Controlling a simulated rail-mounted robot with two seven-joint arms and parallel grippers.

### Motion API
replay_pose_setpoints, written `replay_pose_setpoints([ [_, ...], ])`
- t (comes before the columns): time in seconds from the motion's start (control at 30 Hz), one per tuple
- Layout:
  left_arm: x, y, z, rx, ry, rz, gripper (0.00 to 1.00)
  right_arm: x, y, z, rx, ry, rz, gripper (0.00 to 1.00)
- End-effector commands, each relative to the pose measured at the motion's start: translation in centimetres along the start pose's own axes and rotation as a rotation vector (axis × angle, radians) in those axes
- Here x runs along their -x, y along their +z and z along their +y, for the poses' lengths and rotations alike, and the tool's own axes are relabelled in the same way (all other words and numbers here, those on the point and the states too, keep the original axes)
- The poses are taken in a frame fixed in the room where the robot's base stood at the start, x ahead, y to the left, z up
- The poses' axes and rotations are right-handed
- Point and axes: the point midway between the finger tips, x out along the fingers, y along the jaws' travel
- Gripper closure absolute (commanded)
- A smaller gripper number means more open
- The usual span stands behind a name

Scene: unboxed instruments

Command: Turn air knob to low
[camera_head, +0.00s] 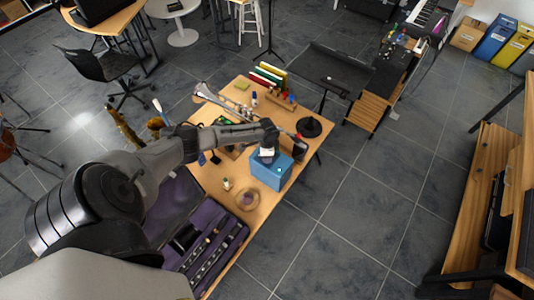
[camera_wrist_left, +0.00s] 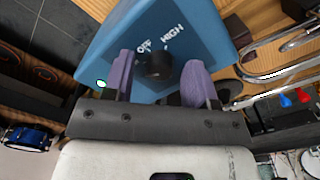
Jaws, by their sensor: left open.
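The air knob (camera_wrist_left: 158,66) is a black round knob on the face of a blue box (camera_wrist_left: 185,28). White lettering beside it reads OFF and HIGH; no LOW label is readable, and the knob's pointer cannot be made out. The blue box also shows in the head view (camera_head: 273,172), on the wooden table near its right edge. My left gripper (camera_wrist_left: 159,60) is open, with one purple finger on each side of the knob. I cannot tell whether either finger touches it. In the head view my left gripper (camera_head: 268,153) is over the box and hides the knob. My right gripper is not in view.
The wooden table (camera_head: 208,172) also holds an open purple-lined case (camera_head: 215,238), a round tan item (camera_head: 248,198) and a black disc-shaped item (camera_head: 309,127). Silver brass-instrument tubing (camera_wrist_left: 275,65) lies close to the box. Floor is clear right of the table.

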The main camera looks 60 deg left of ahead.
Motion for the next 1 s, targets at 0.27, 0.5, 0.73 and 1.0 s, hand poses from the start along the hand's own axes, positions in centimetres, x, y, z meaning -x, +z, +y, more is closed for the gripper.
replay_pose_setpoints([
  [0.27,1.9,0.0,-0.1,-0.002,-0.002,0.001,0.48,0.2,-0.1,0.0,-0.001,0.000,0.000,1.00],
  [0.5,6.6,0.0,-0.1,-0.003,-0.003,0.001,0.48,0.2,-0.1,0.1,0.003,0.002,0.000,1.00],
  [0.73,10.6,0.0,-0.1,-0.002,-0.002,0.000,0.48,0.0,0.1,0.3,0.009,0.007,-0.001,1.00],
  [1.0,13.3,0.0,0.0,0.000,0.000,0.000,0.48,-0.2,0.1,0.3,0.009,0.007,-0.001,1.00],
])
